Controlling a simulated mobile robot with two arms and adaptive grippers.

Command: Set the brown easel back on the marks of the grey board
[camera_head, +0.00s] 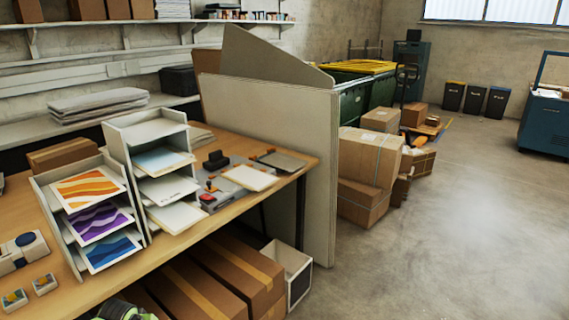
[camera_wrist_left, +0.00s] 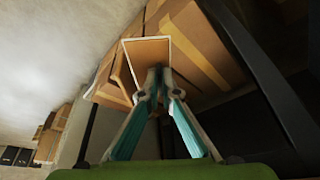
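I cannot make out a brown easel in either view. My left gripper (camera_wrist_left: 156,72) shows in the left wrist view, its teal-sided fingers converging with the tips together and nothing clear between them. Beyond the tips is a white-rimmed open bin (camera_wrist_left: 147,40), which also appears under the table in the head view (camera_head: 289,266). My right gripper is not in view.
Two paper racks (camera_head: 134,178) with coloured prints stand on the wooden table (camera_head: 170,247). Cardboard boxes (camera_head: 235,275) fill the space under it. A pale partition (camera_head: 290,125) stands behind the table. Stacked cartons (camera_head: 368,158) stand beyond; the floor at right is clear.

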